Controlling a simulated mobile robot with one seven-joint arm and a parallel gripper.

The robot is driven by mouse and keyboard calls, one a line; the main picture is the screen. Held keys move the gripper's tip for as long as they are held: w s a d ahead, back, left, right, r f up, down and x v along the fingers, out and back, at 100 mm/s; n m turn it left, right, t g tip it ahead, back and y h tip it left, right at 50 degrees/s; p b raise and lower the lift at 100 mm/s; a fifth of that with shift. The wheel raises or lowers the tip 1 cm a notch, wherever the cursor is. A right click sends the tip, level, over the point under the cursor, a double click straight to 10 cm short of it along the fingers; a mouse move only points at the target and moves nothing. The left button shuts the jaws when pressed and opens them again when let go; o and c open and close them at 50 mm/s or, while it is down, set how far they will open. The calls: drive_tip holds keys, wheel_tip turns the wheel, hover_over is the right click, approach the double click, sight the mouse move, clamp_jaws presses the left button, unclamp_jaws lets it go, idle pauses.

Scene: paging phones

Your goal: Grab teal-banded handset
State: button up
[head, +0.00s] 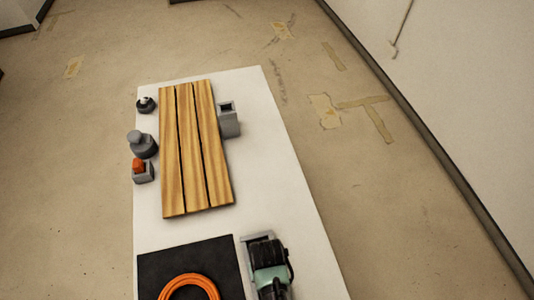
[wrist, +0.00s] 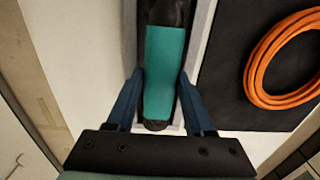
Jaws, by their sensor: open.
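The teal-banded handset (wrist: 166,70) shows in the wrist view, with a broad teal band and dark ends. It lies lengthwise in a pale grey cradle (wrist: 203,30). My gripper (wrist: 161,74) is open, its blue fingers on either side of the handset near its lower end. I cannot tell how far the fingertips reach down beside it. In the head view, my gripper and arm (head: 267,252) cover the handset at the bottom, and only part of the grey cradle (head: 257,237) shows.
A coiled orange cable (head: 190,286) lies on a black mat (head: 153,266) beside the cradle. Wooden planks (head: 188,130) lie farther back on the white table (head: 265,150). Grey items (head: 142,145), one with an orange top (head: 139,165), stand at their left; a grey holder (head: 229,122) stands at their right.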

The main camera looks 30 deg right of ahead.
drive_tip(key=shift+f, duration=0.95)
clamp_jaws()
